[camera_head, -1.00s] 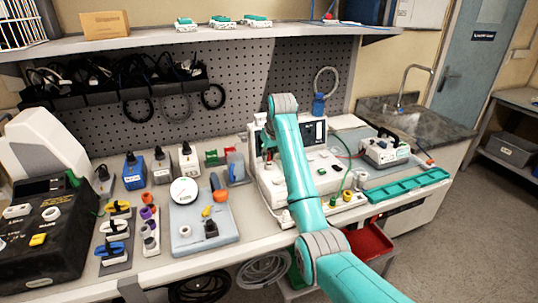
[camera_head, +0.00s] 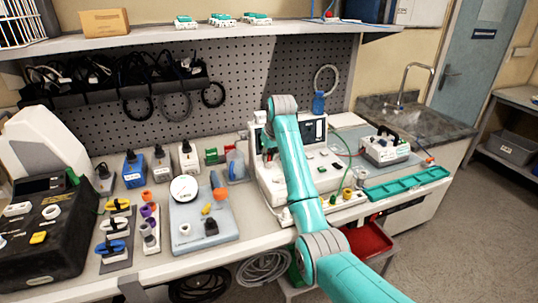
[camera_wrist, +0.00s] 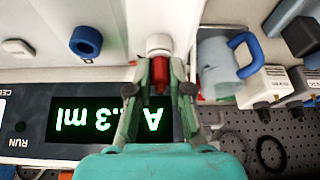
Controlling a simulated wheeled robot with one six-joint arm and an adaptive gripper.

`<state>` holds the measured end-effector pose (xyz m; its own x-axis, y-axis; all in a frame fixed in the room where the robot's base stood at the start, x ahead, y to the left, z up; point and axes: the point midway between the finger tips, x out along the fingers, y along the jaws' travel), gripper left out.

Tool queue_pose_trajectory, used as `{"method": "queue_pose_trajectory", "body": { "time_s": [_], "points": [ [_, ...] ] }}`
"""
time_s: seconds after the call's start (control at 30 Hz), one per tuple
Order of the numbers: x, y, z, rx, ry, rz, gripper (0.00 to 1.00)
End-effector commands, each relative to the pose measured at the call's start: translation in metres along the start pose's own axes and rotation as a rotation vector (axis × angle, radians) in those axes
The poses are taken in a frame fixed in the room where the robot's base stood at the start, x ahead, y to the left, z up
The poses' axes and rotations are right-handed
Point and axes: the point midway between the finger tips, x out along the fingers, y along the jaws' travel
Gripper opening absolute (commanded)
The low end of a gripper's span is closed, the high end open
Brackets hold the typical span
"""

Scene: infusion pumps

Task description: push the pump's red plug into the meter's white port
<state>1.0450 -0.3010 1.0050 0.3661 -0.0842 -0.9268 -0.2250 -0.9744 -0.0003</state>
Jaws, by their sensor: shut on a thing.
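In the wrist view my gripper (camera_wrist: 160,95) is shut on the red plug (camera_wrist: 160,76), with one finger on each side of it. The plug points at the white port (camera_wrist: 159,43) and lines up with it. The plug's front end is at or very close to the port's mouth; I cannot tell how deep it sits. The port is on the white meter (camera_wrist: 120,15), which has a dark panel with a lit green readout. The meter also shows in the head view (camera_head: 268,178), partly behind my arm.
A blue ring-shaped socket (camera_wrist: 86,42) sits beside the white port. A clear jug with a blue handle (camera_wrist: 216,62) stands close on the other side. A teal tray (camera_head: 405,184) and another device (camera_head: 385,150) stand right of my arm. Bench tools crowd the left.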

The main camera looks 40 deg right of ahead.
Motion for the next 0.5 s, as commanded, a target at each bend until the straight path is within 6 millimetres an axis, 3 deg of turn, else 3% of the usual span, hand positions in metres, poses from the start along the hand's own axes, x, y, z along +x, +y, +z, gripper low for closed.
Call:
{"method": "queue_pose_trajectory", "body": {
  "time_s": [0.2, 0.23, 0.33, 0.5],
  "points": [
    [0.0001, 0.0, 0.0, 0.0, 0.0, 0.0, 0.01],
    [0.0001, 0.0, 0.0, 0.0, 0.0, 0.0, 0.24],
    [0.0, 0.0, 0.0, 0.0, 0.0, 0.0, 0.49],
    [0.0, 0.0, -0.0001, 0.0, 0.0, 0.0, 0.49]
  ]
}}
